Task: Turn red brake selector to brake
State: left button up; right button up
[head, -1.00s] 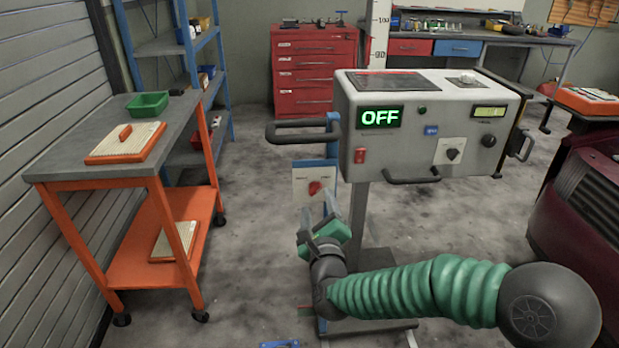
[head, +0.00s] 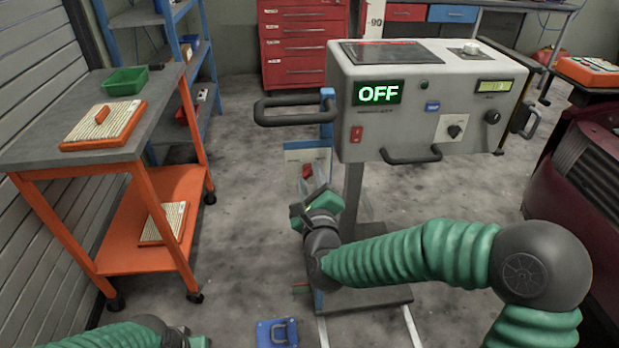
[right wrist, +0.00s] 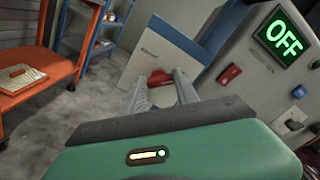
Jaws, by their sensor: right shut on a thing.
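The red brake selector (head: 307,171) is on a white panel (head: 306,155) at the left of the post under the grey console. In the right wrist view, the red selector (right wrist: 160,78) lies between my two fingertips. My right gripper (head: 305,184) reaches the panel from the front and is shut on the selector, partly hiding it. The exact angle of the selector and most panel markings cannot be read. My left arm shows at the bottom left edge, with only part of its gripper (head: 187,336) in view; its jaws are not visible.
The grey console (head: 440,120) shows a green OFF display (head: 380,92), a red switch (head: 356,134) and handles. An orange cart (head: 150,240) stands left. A blue piece with a handle (head: 275,333) lies on the floor. A dark red car (head: 575,185) stands right.

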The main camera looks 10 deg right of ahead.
grip_shut()
